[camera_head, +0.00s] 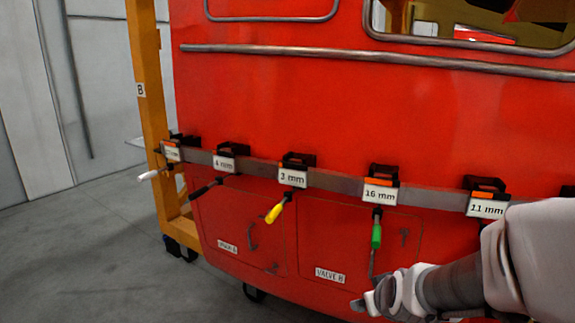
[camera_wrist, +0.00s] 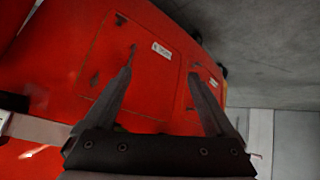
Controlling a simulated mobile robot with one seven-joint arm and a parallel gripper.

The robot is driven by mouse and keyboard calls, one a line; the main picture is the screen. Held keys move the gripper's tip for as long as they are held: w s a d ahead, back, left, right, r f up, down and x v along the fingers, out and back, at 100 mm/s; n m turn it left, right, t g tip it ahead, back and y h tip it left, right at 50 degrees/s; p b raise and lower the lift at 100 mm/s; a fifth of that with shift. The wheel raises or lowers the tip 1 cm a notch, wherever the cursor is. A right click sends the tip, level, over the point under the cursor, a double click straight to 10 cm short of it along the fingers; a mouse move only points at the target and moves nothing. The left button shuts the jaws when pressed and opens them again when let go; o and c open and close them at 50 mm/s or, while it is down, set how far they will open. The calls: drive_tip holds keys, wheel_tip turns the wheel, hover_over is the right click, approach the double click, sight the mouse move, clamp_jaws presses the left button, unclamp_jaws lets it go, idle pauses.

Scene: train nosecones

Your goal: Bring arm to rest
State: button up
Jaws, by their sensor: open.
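My gripper (camera_wrist: 160,88) is open in the wrist view, its two dark fingers spread apart with nothing between them. Past the fingers is the red train panel with a hatch and a small white label. In the head view my gripper (camera_head: 362,303) is at the lower right, in front of the lower part of the red nosecone (camera_head: 330,120). It is just below the green-handled tool (camera_head: 376,236), which hangs from the holder marked 16 mm. I cannot tell whether the tool's lower end touches the gripper.
A grey rail (camera_head: 335,181) with labelled holders runs across the nosecone. Yellow (camera_head: 274,213), black (camera_head: 205,189) and white (camera_head: 148,175) handled tools hang there. A yellow post (camera_head: 145,80) stands at left. Hatches marked VALVE A and VALVE B (camera_head: 330,276) are below. Floor at left is clear.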

drive_tip(key=s+a+r+m+g+p, duration=0.2)
drive_tip(key=s+a+r+g+p, duration=0.1)
drive_tip(key=s+r, duration=1.1)
drive_tip(key=s, duration=0.4)
drive_tip(key=shift+s+a+r+y+p, duration=0.15)
drive_tip(key=shift+a+r+y+p, duration=0.1)
drive_tip(key=shift+a+y+p, duration=0.05)
drive_tip(key=shift+d+m, duration=0.15)
drive_tip(key=shift+m, duration=0.15)
